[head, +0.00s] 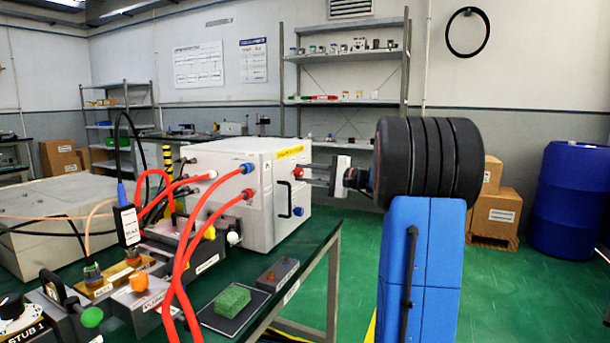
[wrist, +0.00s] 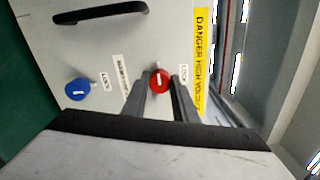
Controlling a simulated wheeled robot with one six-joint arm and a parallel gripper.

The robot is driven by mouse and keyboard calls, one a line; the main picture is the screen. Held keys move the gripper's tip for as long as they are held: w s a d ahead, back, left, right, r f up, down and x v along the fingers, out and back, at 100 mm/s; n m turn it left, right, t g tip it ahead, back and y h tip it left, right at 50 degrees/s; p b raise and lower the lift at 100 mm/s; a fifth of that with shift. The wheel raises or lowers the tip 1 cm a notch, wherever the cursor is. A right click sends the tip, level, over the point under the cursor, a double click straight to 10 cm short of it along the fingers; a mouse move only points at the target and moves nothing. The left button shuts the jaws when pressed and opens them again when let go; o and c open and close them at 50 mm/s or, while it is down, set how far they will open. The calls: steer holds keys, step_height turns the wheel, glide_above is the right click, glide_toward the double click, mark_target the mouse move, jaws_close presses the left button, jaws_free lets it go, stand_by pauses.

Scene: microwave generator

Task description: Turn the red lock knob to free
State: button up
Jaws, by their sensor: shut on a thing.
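The red lock knob (head: 298,174) sits on the right-hand side face of the white cabinet (head: 230,190). In the wrist view the red knob (wrist: 159,80) lies between my two finger tips, with a small white mark on it. My gripper (head: 307,175) reaches in from the right and is shut on the red knob; it also shows in the wrist view (wrist: 163,84). A LOCK label (wrist: 183,73) is beside the knob. The exact turn of the knob is hard to read.
A blue knob (wrist: 77,90) with its own LOCK label and a black handle (wrist: 100,13) are on the same face. A yellow DANGER label (wrist: 201,60) runs near the edge. Red cables (head: 190,240) hang in front of the cabinet. Green floor lies open below my arm.

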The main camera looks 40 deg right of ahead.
stand_by(0.3)
steer(key=o, duration=1)
steer(key=shift+o, duration=0.2)
steer(key=v, duration=1.7)
steer(key=shift+s, duration=0.2)
steer(key=shift+d, duration=0.1)
